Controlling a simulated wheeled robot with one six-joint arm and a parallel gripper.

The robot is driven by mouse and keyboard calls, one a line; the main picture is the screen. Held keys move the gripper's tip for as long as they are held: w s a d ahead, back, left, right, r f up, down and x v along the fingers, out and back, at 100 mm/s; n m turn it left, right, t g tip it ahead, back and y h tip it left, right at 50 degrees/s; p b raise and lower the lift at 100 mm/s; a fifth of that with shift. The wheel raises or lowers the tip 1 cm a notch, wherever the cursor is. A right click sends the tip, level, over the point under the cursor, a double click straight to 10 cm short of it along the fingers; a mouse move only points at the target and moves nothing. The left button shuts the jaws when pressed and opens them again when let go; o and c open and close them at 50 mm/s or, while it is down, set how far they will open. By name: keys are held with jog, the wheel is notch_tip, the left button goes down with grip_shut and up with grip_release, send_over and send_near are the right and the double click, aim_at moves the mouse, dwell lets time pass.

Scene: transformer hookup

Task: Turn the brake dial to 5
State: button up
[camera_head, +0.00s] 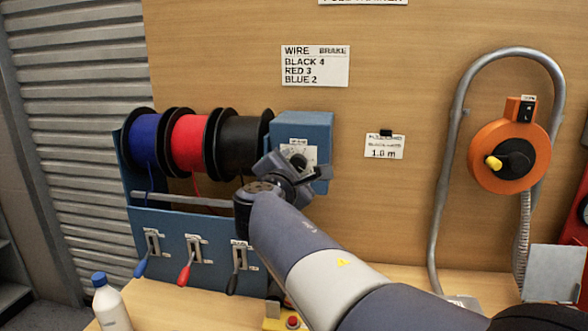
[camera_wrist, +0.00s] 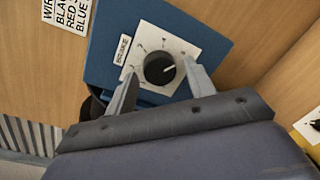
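The brake dial (camera_wrist: 158,70) is a round black knob with a white pointer line, on a white scale plate (camera_wrist: 150,38) on the blue box (camera_wrist: 105,48). In the wrist view the pointer line points right and slightly up; the scale marks are too small to read. My gripper (camera_wrist: 160,72) is open, with one finger on each side of the knob and small gaps showing. Whether the fingertips reach the knob's depth I cannot tell. In the head view my gripper (camera_head: 298,168) is in front of the blue box (camera_head: 315,125) and hides most of the dial.
Blue (camera_head: 144,138), red (camera_head: 188,142) and black (camera_head: 240,142) wire spools stand left of the box, above several levers. A sign (camera_head: 315,66) lists black 4, red 3, blue 2. An orange reel (camera_head: 485,140) is at right, a bottle (camera_head: 110,305) at lower left.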

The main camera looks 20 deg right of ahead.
jog(key=shift+o, duration=0.4)
jog(key=shift+s+a, duration=0.1)
jog(key=shift+s+a, duration=0.25)
jog(key=v, duration=1)
jog(key=shift+b, duration=0.3)
jog(key=shift+w+d, duration=0.1)
jog(key=shift+d, duration=0.05)
jog(key=x, duration=1)
jog(key=shift+w+d+p, duration=0.2)
jog(key=shift+w+p, duration=0.1)
jog(key=shift+p, duration=0.1)
jog(key=shift+s+a, duration=0.1)
